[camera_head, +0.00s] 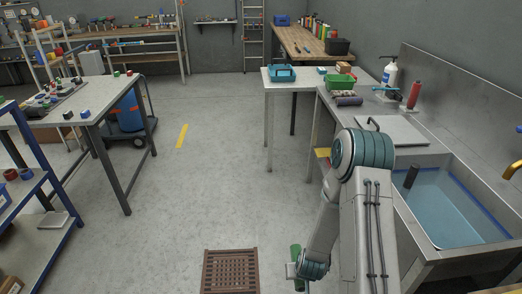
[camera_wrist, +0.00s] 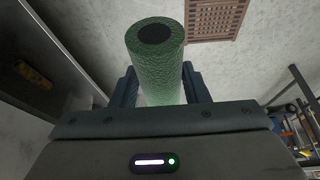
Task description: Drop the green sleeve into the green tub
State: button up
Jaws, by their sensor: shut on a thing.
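My gripper (camera_wrist: 158,95) is shut on the green sleeve (camera_wrist: 155,65), a textured green cylinder with a dark round end, held between the two fingers in the wrist view. In the head view the sleeve (camera_head: 296,252) shows low at the bottom centre, beside my arm, above the floor near the drain grate. The gripper's fingers are hard to make out there. The green tub (camera_head: 340,83) stands on the metal counter by the sink, at the upper right of the head view, far from my gripper.
A metal sink (camera_head: 455,208) with water lies right of my arm. A dark roll (camera_head: 347,99) sits just in front of the tub, and a teal basket (camera_head: 281,74) stands on the table to its left. A brown floor grate (camera_head: 230,271) lies left of the sleeve. The central floor is clear.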

aim_at(339, 83)
jog(key=u, duration=0.6)
jog(key=i, duration=1.3)
jog(key=u, duration=0.4)
jog(key=i, duration=1.45)
jog(key=z, duration=0.55)
jog(key=i, duration=1.05)
jog(key=z, duration=1.5)
jog(key=i, duration=0.65)
jog(key=z, duration=0.7)
